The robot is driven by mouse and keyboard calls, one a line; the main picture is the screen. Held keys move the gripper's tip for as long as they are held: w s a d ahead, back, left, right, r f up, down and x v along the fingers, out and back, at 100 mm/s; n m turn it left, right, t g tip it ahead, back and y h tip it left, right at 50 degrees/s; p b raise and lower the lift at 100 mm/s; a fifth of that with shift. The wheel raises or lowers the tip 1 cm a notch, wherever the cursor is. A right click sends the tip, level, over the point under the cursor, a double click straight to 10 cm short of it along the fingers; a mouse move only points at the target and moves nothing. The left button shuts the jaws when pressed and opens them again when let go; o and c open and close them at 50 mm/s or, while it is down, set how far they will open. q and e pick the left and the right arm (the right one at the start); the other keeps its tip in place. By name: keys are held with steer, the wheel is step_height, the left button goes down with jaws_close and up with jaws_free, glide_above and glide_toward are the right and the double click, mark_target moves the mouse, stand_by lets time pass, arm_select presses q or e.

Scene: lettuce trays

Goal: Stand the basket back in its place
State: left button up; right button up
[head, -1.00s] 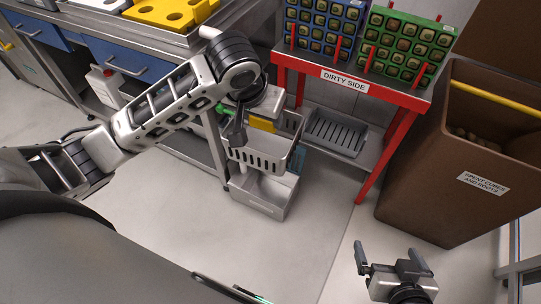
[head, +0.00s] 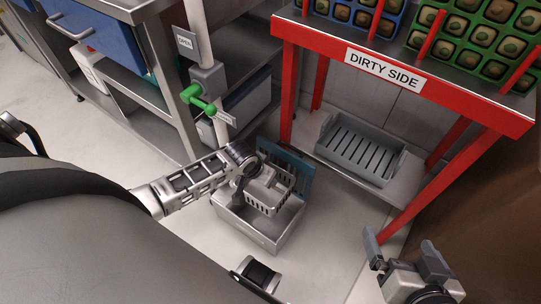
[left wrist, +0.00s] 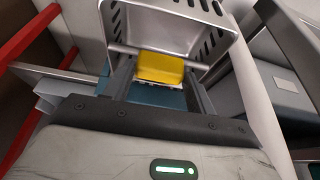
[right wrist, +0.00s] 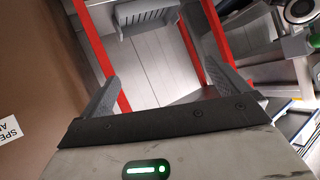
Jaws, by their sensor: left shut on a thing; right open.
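The basket (head: 268,194), light grey with slotted walls, hangs from my left gripper (head: 240,180) over the open grey box (head: 248,232) on the floor. In the head view it overlaps the box's opening; I cannot tell whether its bottom is inside or just above. In the left wrist view the basket (left wrist: 180,22) shows its slotted walls, and my left gripper (left wrist: 160,70) is shut on its bar, with a yellow piece (left wrist: 160,67) between the fingers. My right gripper (head: 402,248) is open and empty at the lower right; it also shows open in the right wrist view (right wrist: 162,85).
A teal panel (head: 298,170) stands behind the box. A green-handled valve (head: 198,100) on a post is close behind my left arm. A red-framed table (head: 450,98) marked DIRTY SIDE has a slotted grey tray (head: 358,152) on its lower shelf. Floor at the box's right is clear.

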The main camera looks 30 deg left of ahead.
arm_select(q)
step_height(320, 180, down, 2)
steer(key=shift+w+a+f+b, duration=0.15)
steer(key=shift+f+b, duration=0.1)
steer(key=shift+b, duration=0.05)
step_height(320, 180, down, 4)
steer(key=b, duration=0.4)
steer(key=shift+r+b, duration=0.15)
steer(key=shift+b, duration=0.15)
steer(key=shift+r+p, duration=0.45)
steer(key=shift+p, duration=0.05)
arm_select(e)
steer(key=shift+w+a+r+t+y, duration=0.2)
steer(key=shift+a+r+t+y, duration=0.15)
steer(key=shift+r+t, duration=0.2)
steer(key=shift+w+a+r+t+y, duration=0.25)
steer(key=shift+a+r+t, duration=0.1)
steer(key=shift+r+t, duration=0.15)
